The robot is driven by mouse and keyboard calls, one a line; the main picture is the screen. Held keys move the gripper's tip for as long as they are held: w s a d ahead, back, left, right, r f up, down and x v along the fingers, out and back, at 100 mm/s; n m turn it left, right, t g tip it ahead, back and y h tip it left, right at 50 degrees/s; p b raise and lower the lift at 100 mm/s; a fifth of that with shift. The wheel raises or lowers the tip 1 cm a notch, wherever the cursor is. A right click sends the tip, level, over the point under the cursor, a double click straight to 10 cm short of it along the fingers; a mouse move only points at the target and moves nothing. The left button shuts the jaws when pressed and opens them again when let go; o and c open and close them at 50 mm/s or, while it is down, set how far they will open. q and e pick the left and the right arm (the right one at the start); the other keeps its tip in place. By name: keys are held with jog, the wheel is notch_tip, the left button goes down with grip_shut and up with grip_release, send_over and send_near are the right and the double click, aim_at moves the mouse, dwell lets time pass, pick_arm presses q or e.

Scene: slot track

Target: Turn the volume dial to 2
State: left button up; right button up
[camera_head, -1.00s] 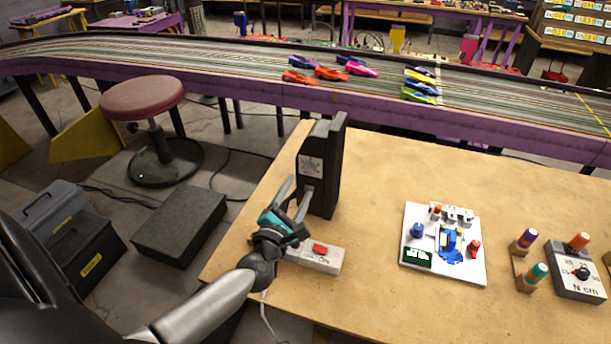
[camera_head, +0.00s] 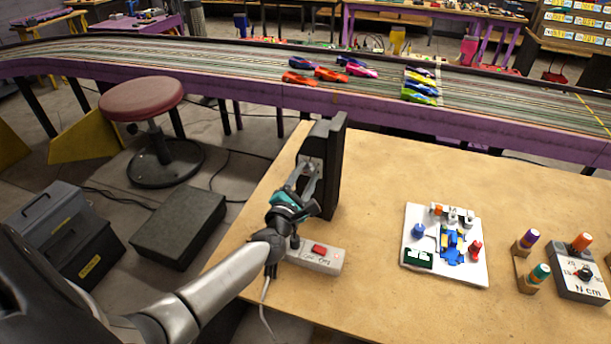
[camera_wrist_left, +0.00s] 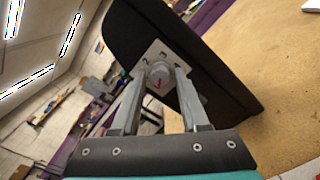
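A tall black speaker-like box (camera_head: 328,175) stands upright at the table's left edge. In the left wrist view, its black front (camera_wrist_left: 195,60) carries a pale plate with small numerals and a round grey volume dial (camera_wrist_left: 158,75). A red mark on the dial slants toward the lower part of that picture; I cannot tell exactly which numeral it indicates. My left gripper (camera_head: 310,172) is at the plate, and it also shows in the left wrist view (camera_wrist_left: 161,74). Its fingers are apart, one on each side of the dial; contact is unclear. My right gripper is out of view.
A white power strip with a red switch (camera_head: 319,250) lies just below my left gripper. The middle of the table is clear.

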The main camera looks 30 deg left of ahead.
pick_arm(q)
grip_shut()
dwell(0.5)
jog(key=m+p, duration=0.1)
jog(key=m, duration=0.3)
jog(key=shift+m+p, duration=0.4)
jog(key=m+p, duration=0.1)
jog(key=m, duration=0.4)
jog(key=shift+p, duration=0.3)
jog(key=m+p, duration=0.1)
jog(key=m, duration=0.3)
jog(key=m+p, duration=0.1)
jog(key=m, duration=0.2)
jog(key=shift+m, duration=0.3)
jog(key=m+p, duration=0.1)
jog(key=m, duration=0.5)
jog(key=shift+m, duration=0.3)
